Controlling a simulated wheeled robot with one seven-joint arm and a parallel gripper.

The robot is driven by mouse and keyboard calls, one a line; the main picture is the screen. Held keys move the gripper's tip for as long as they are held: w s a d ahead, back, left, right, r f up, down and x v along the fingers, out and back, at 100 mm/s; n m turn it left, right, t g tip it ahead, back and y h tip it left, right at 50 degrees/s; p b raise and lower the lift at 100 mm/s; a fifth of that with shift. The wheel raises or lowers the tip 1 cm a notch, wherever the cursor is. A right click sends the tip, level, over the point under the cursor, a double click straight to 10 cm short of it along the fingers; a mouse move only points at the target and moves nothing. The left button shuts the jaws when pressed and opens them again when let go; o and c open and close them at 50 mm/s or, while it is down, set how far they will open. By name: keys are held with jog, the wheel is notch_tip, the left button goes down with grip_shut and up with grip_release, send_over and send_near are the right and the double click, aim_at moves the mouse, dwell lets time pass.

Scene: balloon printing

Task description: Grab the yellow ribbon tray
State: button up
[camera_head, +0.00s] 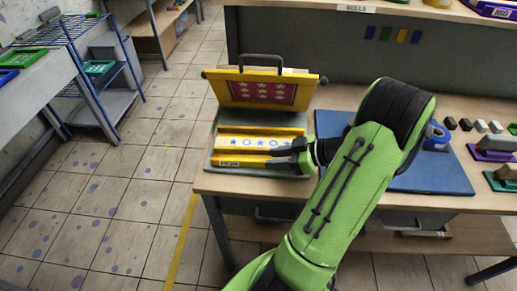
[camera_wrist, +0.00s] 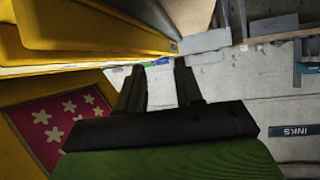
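A yellow tray-like part (camera_head: 232,143) with a pale strip of blue stars lies on the grey base of a press at the table's left end. I cannot tell for sure that it is the yellow ribbon tray. The press's yellow lid (camera_head: 232,92), with a red starred panel, stands raised behind it. My gripper (camera_head: 275,158) is at the right end of the yellow part, fingers pointing left; contact is unclear. In the wrist view my gripper (camera_wrist: 158,72) has its fingers apart with nothing visible between them. Yellow press parts (camera_wrist: 95,25) and the red panel (camera_wrist: 60,125) show at the left.
A blue mat (camera_head: 440,178) lies right of the press, partly behind my arm. Small blocks (camera_head: 480,126) and a purple tray (camera_head: 490,154) are at the right. A wire rack (camera_head: 75,45) with green trays stands far left. The tiled floor (camera_head: 130,190) between is clear.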

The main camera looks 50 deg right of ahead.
aim_at(253, 160)
jog(key=x, duration=0.6)
jog(key=shift+w+b, duration=0.2)
jog(key=shift+b, duration=0.15)
jog(key=shift+s+r, duration=0.1)
grip_shut()
